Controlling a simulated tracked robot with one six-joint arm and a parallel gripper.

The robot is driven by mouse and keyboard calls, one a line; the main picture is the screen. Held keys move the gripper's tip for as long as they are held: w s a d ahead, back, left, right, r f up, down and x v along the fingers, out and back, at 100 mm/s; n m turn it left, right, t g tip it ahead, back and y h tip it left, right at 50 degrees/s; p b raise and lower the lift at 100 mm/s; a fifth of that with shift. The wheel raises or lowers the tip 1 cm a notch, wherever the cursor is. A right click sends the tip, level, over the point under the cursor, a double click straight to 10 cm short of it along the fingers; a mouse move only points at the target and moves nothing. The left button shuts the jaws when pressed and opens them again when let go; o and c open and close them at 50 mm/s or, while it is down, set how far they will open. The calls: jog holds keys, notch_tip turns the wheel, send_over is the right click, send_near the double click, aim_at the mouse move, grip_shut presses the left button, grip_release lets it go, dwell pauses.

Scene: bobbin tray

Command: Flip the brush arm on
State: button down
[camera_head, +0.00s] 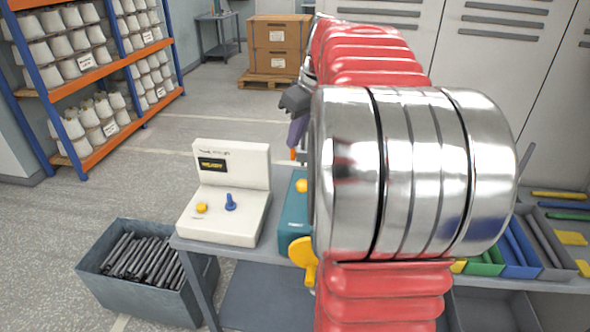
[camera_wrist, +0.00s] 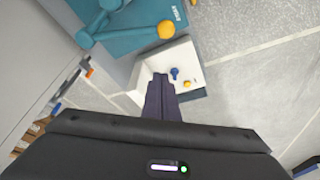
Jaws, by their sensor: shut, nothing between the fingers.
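A teal machine (camera_head: 293,224) stands on the grey bench, mostly hidden behind my arm, with a yellow ball (camera_head: 302,185) and a yellow paddle (camera_head: 303,262) showing. In the wrist view, a teal jointed arm (camera_wrist: 122,33) with the yellow ball (camera_wrist: 166,29) at its end lies over the teal machine (camera_wrist: 150,12). Left of it in the head view is a white control box (camera_head: 225,192) with an upright blue lever (camera_head: 231,202) and a yellow button (camera_head: 201,208). No brush is clearly visible.
A grey bin of dark rods (camera_head: 115,288) stands on the floor at lower left. Blue and green trays (camera_head: 520,262) sit at the bench's right. A shelf of cones (camera_head: 85,75), cartons on a pallet (camera_head: 280,82) and lockers stand behind.

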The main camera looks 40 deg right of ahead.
jog(key=shift+f, duration=0.1)
dwell(0.3)
notch_tip(320, 180, down, 10)
jog(key=shift+s, duration=0.25)
dwell(0.6)
dwell(0.5)
